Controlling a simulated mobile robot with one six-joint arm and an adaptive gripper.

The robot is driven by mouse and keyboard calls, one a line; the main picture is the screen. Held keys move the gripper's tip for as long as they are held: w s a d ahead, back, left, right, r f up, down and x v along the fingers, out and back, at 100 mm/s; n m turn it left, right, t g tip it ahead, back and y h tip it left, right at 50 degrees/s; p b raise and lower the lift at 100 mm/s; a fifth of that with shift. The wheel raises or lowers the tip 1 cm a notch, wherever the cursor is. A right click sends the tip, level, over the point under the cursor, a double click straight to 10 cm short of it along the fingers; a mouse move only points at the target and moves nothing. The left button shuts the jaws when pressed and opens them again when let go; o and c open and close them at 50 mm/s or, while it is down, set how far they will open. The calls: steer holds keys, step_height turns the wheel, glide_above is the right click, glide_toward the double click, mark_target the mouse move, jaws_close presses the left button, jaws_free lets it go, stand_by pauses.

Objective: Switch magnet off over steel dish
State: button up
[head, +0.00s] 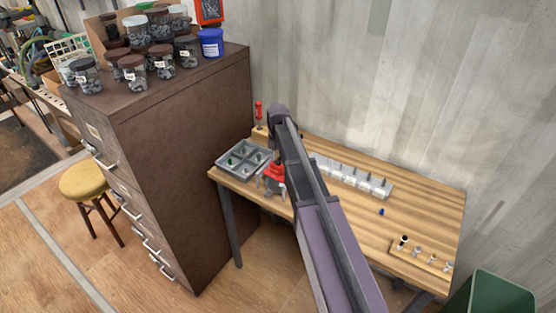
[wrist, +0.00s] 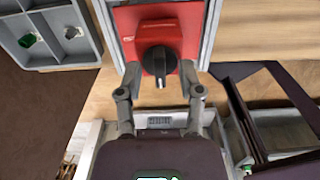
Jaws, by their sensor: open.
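The magnet switch is a red block with a black rotary knob (wrist: 158,62) at the top middle of the wrist view. The knob's pointer faces down in that picture, toward my gripper. My gripper (wrist: 160,82) is open, one finger to each side of the knob; I cannot tell whether they touch it. In the head view the red block (head: 273,172) is at the left front of the bench, partly behind my arm, and my fingertips are hard to make out. I cannot identify the steel dish with certainty.
A grey divided tray (head: 244,160) with small parts stands left of the red block on the wooden bench (head: 425,198). A row of white blocks (head: 352,176), a small blue piece (head: 381,212) and a wooden rack (head: 420,256) lie right. A brown cabinet (head: 170,130) stands left.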

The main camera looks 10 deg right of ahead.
jaws_close()
steer(key=shift+m, duration=0.4)
steer(key=m, duration=0.7)
steer(key=shift+m, duration=0.4)
steer(key=m, duration=0.4)
steer(key=shift+m, duration=0.3)
steer(key=m, duration=0.4)
steer(key=shift+m, duration=0.4)
